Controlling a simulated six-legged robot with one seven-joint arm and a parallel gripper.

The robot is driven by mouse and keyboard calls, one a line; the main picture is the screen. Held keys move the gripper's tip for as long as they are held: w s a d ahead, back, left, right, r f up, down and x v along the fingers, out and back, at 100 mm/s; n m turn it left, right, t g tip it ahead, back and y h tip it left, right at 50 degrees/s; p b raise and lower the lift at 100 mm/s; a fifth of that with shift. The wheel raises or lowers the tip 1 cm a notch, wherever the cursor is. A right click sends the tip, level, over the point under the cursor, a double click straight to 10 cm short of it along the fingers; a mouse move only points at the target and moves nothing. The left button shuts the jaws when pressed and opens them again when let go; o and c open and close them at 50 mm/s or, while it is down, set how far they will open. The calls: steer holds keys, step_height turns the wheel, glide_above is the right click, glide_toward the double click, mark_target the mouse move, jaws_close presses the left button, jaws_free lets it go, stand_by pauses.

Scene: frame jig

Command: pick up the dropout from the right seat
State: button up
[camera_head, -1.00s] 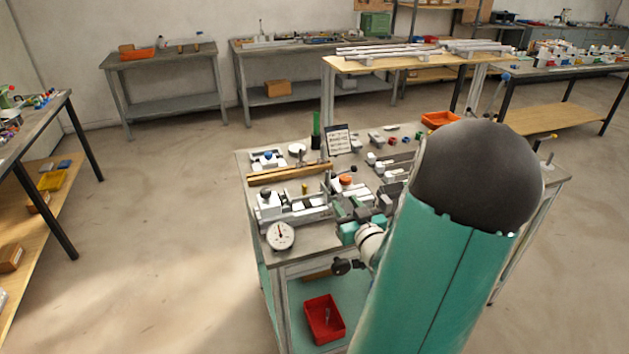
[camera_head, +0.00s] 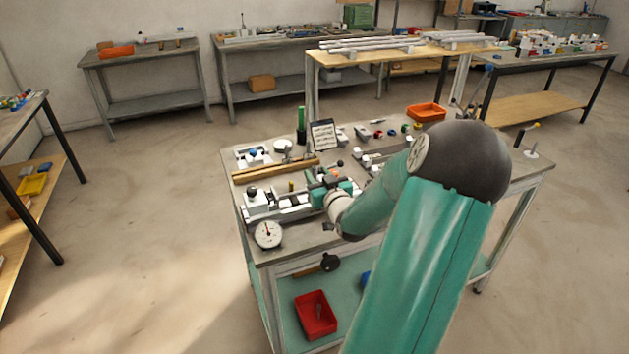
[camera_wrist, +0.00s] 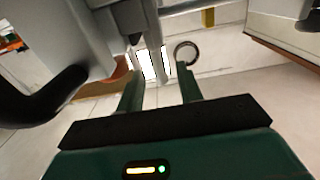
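My gripper (camera_wrist: 160,88) is open, with its two green fingers well apart in the wrist view. In the head view my gripper (camera_head: 318,181) is over the right part of the jig (camera_head: 290,212) on the near bench. A grey jig block (camera_wrist: 110,40) stands at the upper left of the wrist view, close beyond the left finger. Pale, bright strips (camera_wrist: 152,64) and a dark ring (camera_wrist: 186,53) show beyond the fingertips. I cannot make out the dropout with certainty; the right seat is largely hidden by my gripper in the head view.
A dial gauge (camera_head: 267,234) stands at the bench's front left corner. A wooden bar (camera_head: 272,170) and a small sign (camera_head: 323,135) are behind the jig. A black curved handle (camera_wrist: 45,98) is close at left in the wrist view. A red bin (camera_head: 315,315) is below.

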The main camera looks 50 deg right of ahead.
steer(key=x, duration=0.2)
steer(key=shift+w+d, duration=0.1)
steer(key=shift+w, duration=0.15)
jaws_close()
steer(key=shift+r, duration=0.15)
